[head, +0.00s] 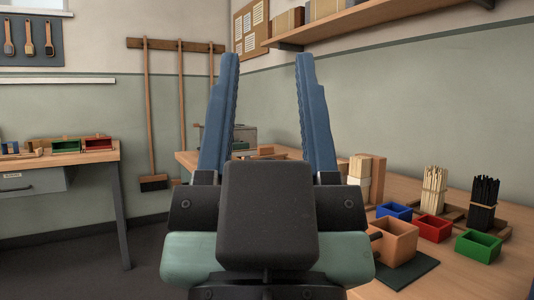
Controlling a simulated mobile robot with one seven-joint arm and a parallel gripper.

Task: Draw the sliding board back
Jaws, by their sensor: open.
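My gripper (267,62) fills the middle of the head view, its two blue fingers pointing up and spread wide apart. It is open, with nothing between the fingers. I cannot pick out the sliding board for certain. An orange-brown open box (398,239) with a round peg on its left side stands on a dark mat (416,273) on the right bench. It is to the right of my gripper and apart from it. My gripper and wrist hide part of the bench behind them.
The right bench (370,291) holds small blue (394,212), red (433,229) and green (478,247) boxes. Pale (434,192) and black (483,205) bristle bundles stand behind them. Another bench (70,158) is at left. Brooms (147,110) hang on the back wall.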

